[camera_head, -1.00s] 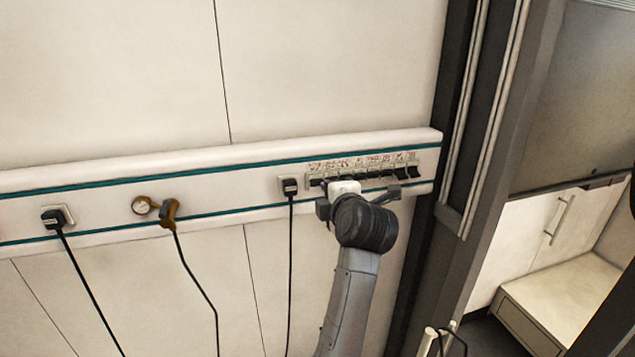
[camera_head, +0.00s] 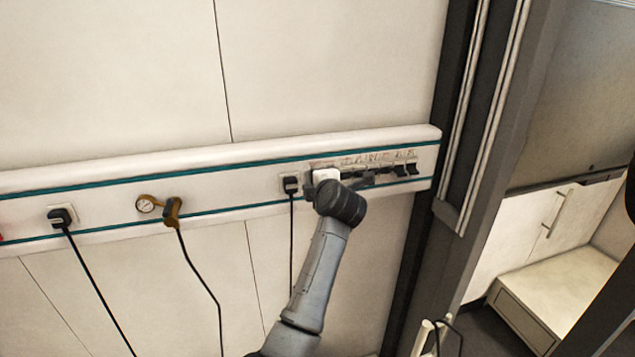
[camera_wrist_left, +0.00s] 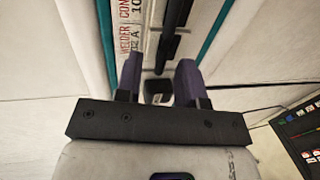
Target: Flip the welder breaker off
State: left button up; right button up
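A row of dark breaker switches (camera_head: 400,169) sits under a printed label strip (camera_head: 378,159) at the right end of the wall trunking. In the left wrist view, a label (camera_wrist_left: 127,28) reading "WELDER" lies just beyond the left finger. A dark switch lever (camera_wrist_left: 158,90) shows between the fingers; I cannot tell its position. My left gripper (camera_head: 338,182) is at the left end of the breaker row, its wrist covering several breakers. In the left wrist view my left gripper (camera_wrist_left: 159,78) has its fingers apart, holding nothing. My right gripper is not in view.
A black plug (camera_head: 291,185) with a hanging cable is just left of the gripper. A dark frame post (camera_head: 440,170) stands right of the trunking.

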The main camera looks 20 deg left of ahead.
pick_arm(q)
grip_shut()
jog(key=shift+f, duration=0.1)
dwell(0.3)
jog(key=shift+w+f+t+y+b, duration=0.1)
jog(key=shift+f+t+y+b, duration=0.8)
jog(key=shift+b, duration=2.15)
jog(key=shift+s+f+t+y+b, duration=0.1)
jog(key=shift+f+t+y+b, duration=0.15)
jog(key=shift+t+y+b, duration=2)
jog(key=shift+w+f+t+h+b, duration=0.2)
jog(key=shift+f+t+b, duration=0.55)
jog(key=shift+b, duration=3.15)
jog(key=shift+s+r, duration=0.1)
jog(key=shift+r, duration=0.05)
jog(key=shift+a, duration=0.1)
